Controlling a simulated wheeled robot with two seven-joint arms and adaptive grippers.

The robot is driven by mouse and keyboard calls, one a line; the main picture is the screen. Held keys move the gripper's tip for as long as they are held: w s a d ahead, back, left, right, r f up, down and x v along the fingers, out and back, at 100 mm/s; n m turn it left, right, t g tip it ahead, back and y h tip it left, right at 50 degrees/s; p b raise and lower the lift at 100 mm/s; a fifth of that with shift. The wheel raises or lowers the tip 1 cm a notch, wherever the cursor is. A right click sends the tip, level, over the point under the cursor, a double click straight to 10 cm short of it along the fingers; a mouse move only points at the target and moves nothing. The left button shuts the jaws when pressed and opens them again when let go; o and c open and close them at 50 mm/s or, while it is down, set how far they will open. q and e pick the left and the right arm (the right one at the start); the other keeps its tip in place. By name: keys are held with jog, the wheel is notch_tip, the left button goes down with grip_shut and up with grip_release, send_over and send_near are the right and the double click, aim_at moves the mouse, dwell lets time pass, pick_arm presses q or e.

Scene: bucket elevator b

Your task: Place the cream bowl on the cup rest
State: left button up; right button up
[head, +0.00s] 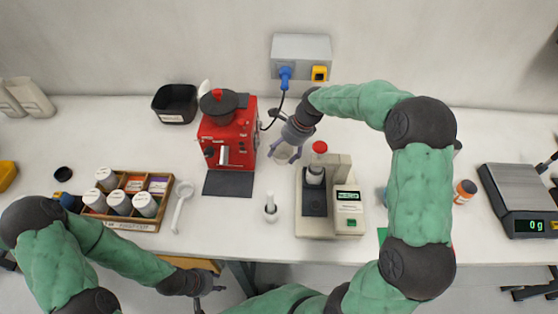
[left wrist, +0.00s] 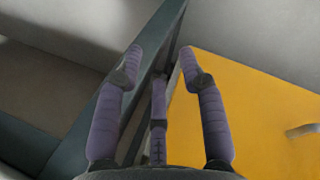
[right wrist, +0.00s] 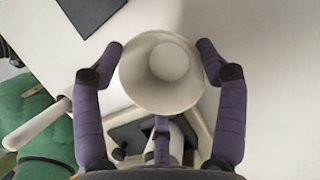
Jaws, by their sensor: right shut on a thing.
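The cream bowl (head: 285,153) is a small round vessel. My right gripper (head: 284,146) is shut on it and holds it just right of the red machine (head: 232,130). In the right wrist view the bowl (right wrist: 160,72) sits between the two purple fingers, and its hollow inside looks empty. No part is labelled as the cup rest. A flat dark pad (head: 228,184) lies in front of the red machine and also shows in the right wrist view (right wrist: 90,10). My left gripper (head: 205,292) is open and empty below the table's front edge.
A white device (head: 343,172) with a red-topped part stands right of the bowl. A white mortar with pestle (head: 271,208) and a white spoon (head: 182,205) lie nearby. A wooden jar tray (head: 163,188) is left, a scale (head: 515,190) far right. A cable (head: 278,103) hangs behind.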

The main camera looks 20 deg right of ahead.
aim_at(282, 155)
jog(key=shift+f+b, duration=0.6)
jog(key=shift+f, duration=1.8)
jog(key=shift+f, duration=0.1)
jog(key=o, duration=1)
jog(key=shift+c, duration=0.2)
